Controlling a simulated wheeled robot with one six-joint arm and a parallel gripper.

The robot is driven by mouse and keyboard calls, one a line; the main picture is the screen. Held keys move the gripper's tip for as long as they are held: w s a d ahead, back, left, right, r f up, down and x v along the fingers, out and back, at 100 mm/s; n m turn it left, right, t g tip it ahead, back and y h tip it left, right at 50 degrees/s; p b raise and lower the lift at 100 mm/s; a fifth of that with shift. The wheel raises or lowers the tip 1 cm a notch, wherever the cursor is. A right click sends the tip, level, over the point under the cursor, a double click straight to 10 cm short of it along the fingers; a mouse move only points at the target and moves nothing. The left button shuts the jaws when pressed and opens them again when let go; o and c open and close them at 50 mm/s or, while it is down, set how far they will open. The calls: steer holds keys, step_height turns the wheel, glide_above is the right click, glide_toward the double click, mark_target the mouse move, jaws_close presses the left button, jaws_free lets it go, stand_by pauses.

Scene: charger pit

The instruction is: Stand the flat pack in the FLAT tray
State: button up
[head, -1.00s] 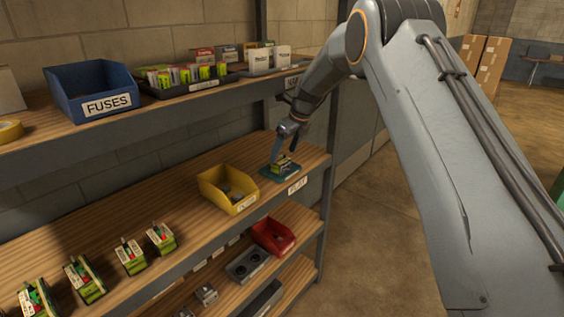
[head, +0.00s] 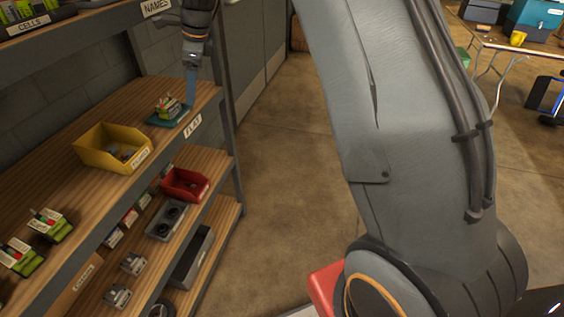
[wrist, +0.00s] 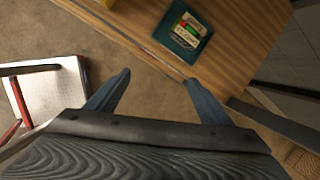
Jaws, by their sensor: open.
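The flat pack (head: 168,105) is a small green and white block with a little red on it. It sits in the teal FLAT tray (head: 180,116) near the right end of the middle shelf and seems upright. In the wrist view the pack (wrist: 187,33) lies inside the rim of the tray (wrist: 204,47), beyond my fingers. My gripper (wrist: 158,78) is open, with nothing between its two blue-grey fingers. In the head view a finger of my gripper (head: 190,88) shows just behind and right of the tray; the other is hidden.
A yellow bin (head: 88,157) stands left of the tray. Several similar green packs (head: 50,224) stand farther left on the shelf. A red bin (head: 184,184) and a grey holder (head: 166,220) are on the shelf below.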

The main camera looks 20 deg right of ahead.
steer(key=s+d+f+n+h, duration=0.1)
steer(key=s+d+n, duration=0.3)
steer(key=s, duration=0.8)
steer(key=s+d+f+n+g, duration=0.1)
steer(key=s+d+f+n, duration=0.2)
steer(key=s+n, duration=0.6)
steer(key=s+d+f+n+h, duration=0.1)
steer(key=s+d+f+n, duration=0.2)
steer(key=s+d+n, duration=0.4)
steer(key=s, duration=0.8)
steer(key=shift+d+h, duration=0.25)
steer(key=shift+h, duration=0.05)
steer(key=shift+w, duration=0.1)
